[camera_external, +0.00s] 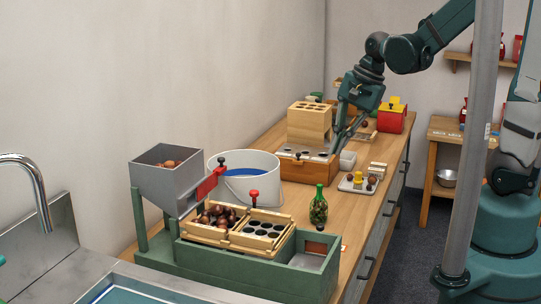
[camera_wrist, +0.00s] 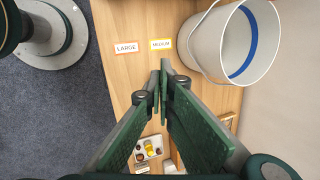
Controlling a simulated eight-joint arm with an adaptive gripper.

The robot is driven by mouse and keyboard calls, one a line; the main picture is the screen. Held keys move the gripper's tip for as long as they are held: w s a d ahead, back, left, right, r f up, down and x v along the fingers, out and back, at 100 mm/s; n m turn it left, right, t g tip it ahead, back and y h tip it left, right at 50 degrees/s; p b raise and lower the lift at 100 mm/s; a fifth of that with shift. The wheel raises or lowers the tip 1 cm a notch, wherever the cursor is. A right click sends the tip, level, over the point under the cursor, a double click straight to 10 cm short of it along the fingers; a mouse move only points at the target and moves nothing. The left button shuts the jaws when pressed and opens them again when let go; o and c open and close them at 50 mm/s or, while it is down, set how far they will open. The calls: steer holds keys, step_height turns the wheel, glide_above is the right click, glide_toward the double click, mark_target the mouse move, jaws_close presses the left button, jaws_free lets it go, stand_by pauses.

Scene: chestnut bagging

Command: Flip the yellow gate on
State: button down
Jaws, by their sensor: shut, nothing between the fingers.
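No part is clearly recognizable as a yellow gate. A red box with a yellow top piece (camera_external: 396,103) stands at the far end of the bench, right of my gripper. A small yellow piece (camera_external: 358,178) stands on a white tray; it also shows in the wrist view (camera_wrist: 149,148). My gripper (camera_external: 337,150) points down beside the wooden block stand, above the bench. In the wrist view its fingertips (camera_wrist: 162,80) are together with nothing between them. Whether they touch the stand cannot be told.
The wooden block stand (camera_external: 309,122) is at the wall side. A white bucket (camera_external: 268,162), a grey hopper (camera_external: 165,180) with a red gate (camera_external: 211,185), a green bottle (camera_external: 319,210) and a green sorter frame (camera_external: 200,262) are nearer. LARGE (camera_wrist: 126,47) and MEDIUM (camera_wrist: 161,44) labels lie on the bench.

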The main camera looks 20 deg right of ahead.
steer(key=s+a+f+m+g, duration=0.2)
steer(key=a+f+m+g, duration=0.1)
steer(key=a+f, duration=0.6)
steer(key=shift+s+a+m+y+b, duration=0.3)
steer(key=shift+s+a+m+y, duration=0.1)
steer(key=shift+a+m, duration=0.3)
steer(key=shift+f, duration=0.1)
steer(key=shift+b+x, duration=1.05)
steer(key=shift+x, duration=3.85)
steer(key=shift+s+a+r, duration=0.25)
steer(key=shift+a+r, duration=0.45)
steer(key=shift+s+a+r, duration=0.2)
steer(key=shift+a+r, duration=0.45)
